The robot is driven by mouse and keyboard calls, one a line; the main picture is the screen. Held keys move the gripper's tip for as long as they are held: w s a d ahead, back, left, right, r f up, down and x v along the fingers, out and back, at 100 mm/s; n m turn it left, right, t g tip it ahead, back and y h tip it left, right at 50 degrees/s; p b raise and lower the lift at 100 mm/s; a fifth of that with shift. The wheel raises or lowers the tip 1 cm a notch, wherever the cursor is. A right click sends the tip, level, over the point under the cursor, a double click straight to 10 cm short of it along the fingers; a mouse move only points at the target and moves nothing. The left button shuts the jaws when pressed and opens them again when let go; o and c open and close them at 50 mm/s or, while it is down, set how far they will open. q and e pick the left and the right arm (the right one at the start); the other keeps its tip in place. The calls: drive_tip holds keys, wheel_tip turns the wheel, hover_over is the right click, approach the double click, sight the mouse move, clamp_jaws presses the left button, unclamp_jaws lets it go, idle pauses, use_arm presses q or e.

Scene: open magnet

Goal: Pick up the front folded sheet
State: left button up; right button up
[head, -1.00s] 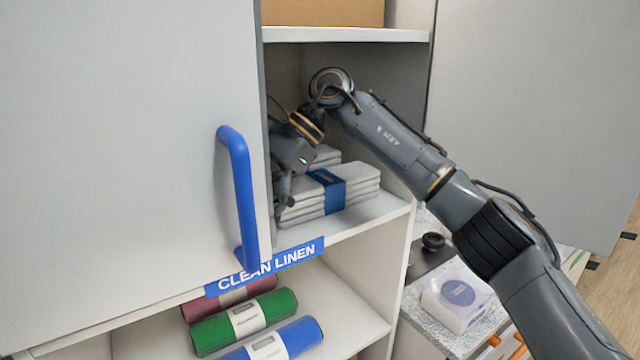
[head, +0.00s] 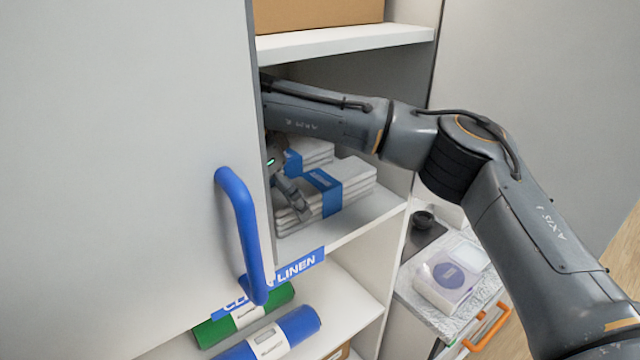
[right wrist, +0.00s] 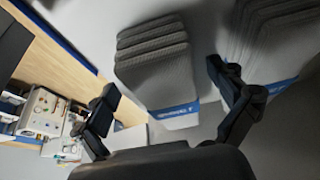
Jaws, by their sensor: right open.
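The front folded sheet (head: 352,178) is a white-grey folded stack with a blue band, lying on the cabinet shelf. My right gripper (head: 290,198) is at its left end in the head view, partly hidden by the cabinet door. In the right wrist view the front sheet (right wrist: 153,62) shows its folded layers and blue band between the spread fingers of my right gripper (right wrist: 163,80). The gripper is open; I cannot tell whether a finger touches the sheet. My left gripper is in neither view.
A second folded stack (head: 316,150) lies behind the front one. The cabinet door (head: 120,150) with blue handle (head: 240,220) stands close on the left. An upper shelf (head: 350,42) is above my arm. Green (head: 240,318) and blue (head: 275,338) rolls lie on the shelf below.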

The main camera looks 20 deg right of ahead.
sight(320, 181)
drive_tip(key=shift+w+d, duration=0.2)
drive_tip(key=shift+d, duration=0.45)
drive_tip(key=shift+w+d, duration=0.2)
drive_tip(key=shift+d, duration=0.4)
drive_tip(key=shift+w+d+p, duration=0.15)
drive_tip(key=shift+d+p, duration=0.05)
drive_tip(key=shift+p, duration=0.1)
drive_tip(key=shift+w+d, duration=0.15)
drive_tip(key=shift+d, duration=0.05)
drive_tip(key=d+p, duration=0.1)
drive_tip(key=d, duration=0.1)
drive_tip(key=w+d+p, duration=0.1)
drive_tip(key=d, duration=0.1)
drive_tip(key=shift+w+f+p, duration=0.1)
drive_tip(key=shift+f+p, duration=0.15)
drive_tip(key=shift+p, duration=0.05)
drive_tip(key=shift+d+f, duration=0.15)
drive_tip(key=shift+f, duration=0.1)
drive_tip(key=shift+w+f, duration=0.1)
drive_tip(key=shift+f, duration=0.05)
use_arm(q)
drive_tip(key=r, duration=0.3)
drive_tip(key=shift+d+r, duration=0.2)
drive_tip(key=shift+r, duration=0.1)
use_arm(e)
drive_tip(key=shift+a, duration=0.2)
drive_tip(key=shift+c, duration=0.2)
